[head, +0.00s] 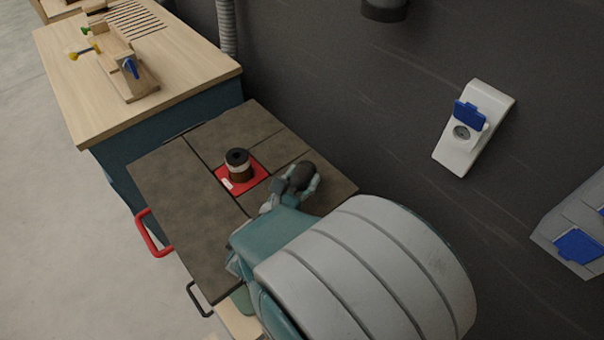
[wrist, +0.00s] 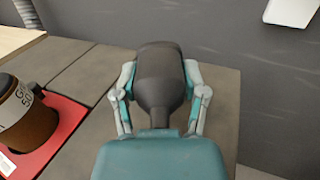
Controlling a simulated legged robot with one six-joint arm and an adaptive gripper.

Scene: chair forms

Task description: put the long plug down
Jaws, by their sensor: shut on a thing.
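The long plug (wrist: 160,75) is dark grey, with a wide body that narrows toward my gripper. My gripper (wrist: 160,85) is shut on it, one finger on each side. In the head view the plug (head: 301,176) shows as a dark rounded shape at the end of my gripper (head: 296,190), over the right part of the dark tiled table top (head: 178,196). My arm hides part of that table. I cannot tell whether the plug touches the surface.
A brown and black cylinder with a pale label (head: 238,165) stands on a red mat (head: 252,181), left of my gripper. A wooden bench (head: 180,60) with a wooden fixture (head: 127,70) stands behind. A white socket box (head: 466,140) is on the dark wall. The table's left part is clear.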

